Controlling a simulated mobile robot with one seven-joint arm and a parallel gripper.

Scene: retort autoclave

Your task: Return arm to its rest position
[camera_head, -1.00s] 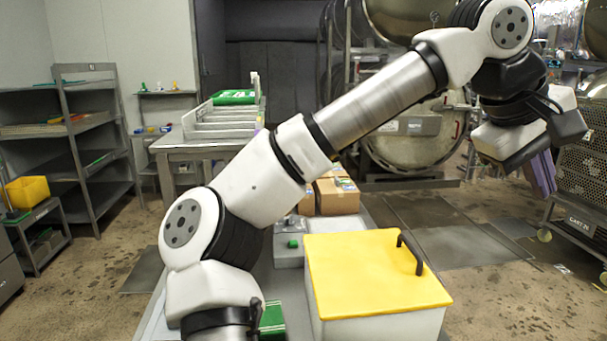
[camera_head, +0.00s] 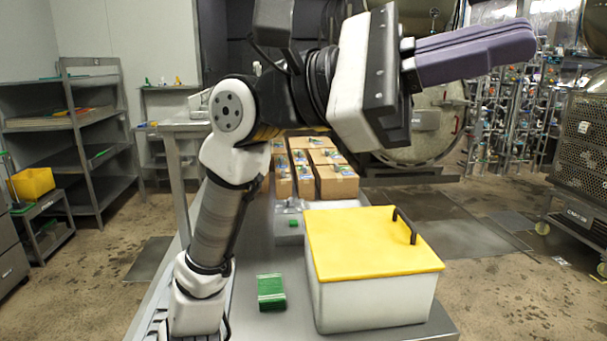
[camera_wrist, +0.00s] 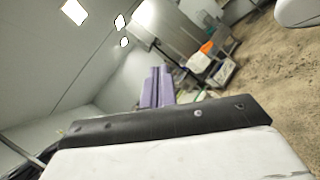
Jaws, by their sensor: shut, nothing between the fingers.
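My gripper (camera_head: 520,42) is at the upper right in the head view, with its purple fingers together and pointing right. Nothing is held between them. The purple fingers also show side by side in the wrist view (camera_wrist: 157,87). My arm rises from the lower left of the table and bends to the right at the top. The gripper is in the air, above and to the right of the yellow-lidded bin, touching nothing.
The white bin with a yellow lid (camera_head: 365,245) and a green packet (camera_head: 270,292) are on the grey table. Cardboard boxes (camera_head: 335,180) stand farther back. Grey shelves (camera_head: 75,130) are at left. A perforated cart (camera_head: 585,150) is at right. Open floor lies between table and cart.

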